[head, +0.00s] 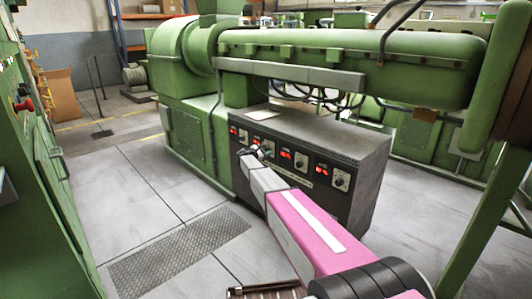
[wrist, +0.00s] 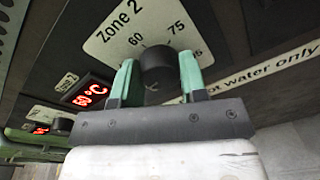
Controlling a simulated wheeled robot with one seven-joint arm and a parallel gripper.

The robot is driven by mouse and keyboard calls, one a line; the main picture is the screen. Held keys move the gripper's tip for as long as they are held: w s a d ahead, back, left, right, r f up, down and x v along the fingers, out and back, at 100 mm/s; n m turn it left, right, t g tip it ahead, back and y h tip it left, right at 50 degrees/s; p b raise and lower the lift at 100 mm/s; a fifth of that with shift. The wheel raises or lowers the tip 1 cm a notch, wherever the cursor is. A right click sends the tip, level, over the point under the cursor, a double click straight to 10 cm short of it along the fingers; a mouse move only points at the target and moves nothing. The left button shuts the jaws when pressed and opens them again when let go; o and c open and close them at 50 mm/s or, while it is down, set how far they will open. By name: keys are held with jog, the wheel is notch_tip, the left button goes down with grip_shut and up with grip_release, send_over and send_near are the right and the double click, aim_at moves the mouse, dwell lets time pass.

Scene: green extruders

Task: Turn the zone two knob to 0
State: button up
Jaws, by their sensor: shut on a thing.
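The zone two knob (wrist: 158,66) is a round black knob on a pale plate marked "Zone 2" in the wrist view. A red display (wrist: 90,93) left of the knob reads what looks like 60 °C. In the head view my gripper (head: 258,150) reaches the front of the dark control cabinet (head: 358,178), and my arm hides part of the panel.
Other knobs (head: 301,161) and red displays line the cabinet front. A green extruder barrel (head: 350,55) runs above the cabinet. A green machine (head: 40,170) stands at the left. Grey floor (head: 140,190) between them is clear.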

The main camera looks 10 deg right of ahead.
jog(key=shift+f+n, duration=0.1)
jog(key=shift+n, duration=2)
jog(key=o, duration=0.9)
jog(key=shift+s+a, duration=0.1)
jog(key=v, duration=1)
jog(key=shift+a, duration=0.35)
